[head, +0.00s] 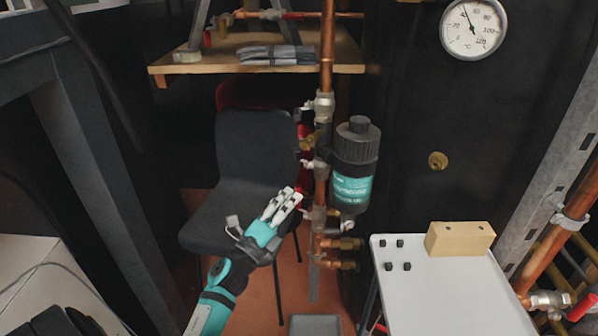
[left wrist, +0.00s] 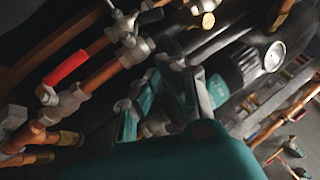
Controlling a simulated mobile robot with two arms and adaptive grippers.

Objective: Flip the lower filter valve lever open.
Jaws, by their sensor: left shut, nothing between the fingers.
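The filter (head: 355,165), a dark canister with a teal label, hangs beside a vertical copper pipe. The lower filter valve (head: 318,215) is a grey metal body on that pipe, above two brass outlets. In the left wrist view its body (left wrist: 70,101) carries a red lever (left wrist: 65,67), which lies roughly along the pipe and apart from my fingers. My left gripper (head: 290,194) is shut and empty, just left of the pipe near the lower valve. It also shows in the left wrist view (left wrist: 160,75). In the head view it partly hides the lever. My right gripper is out of view.
A dark chair (head: 255,150) stands behind my left gripper. A white-topped table (head: 450,300) with a wooden block (head: 459,239) is at the right. A wooden shelf (head: 190,68) is at the back. A thermometer (head: 473,28) is on the dark tank.

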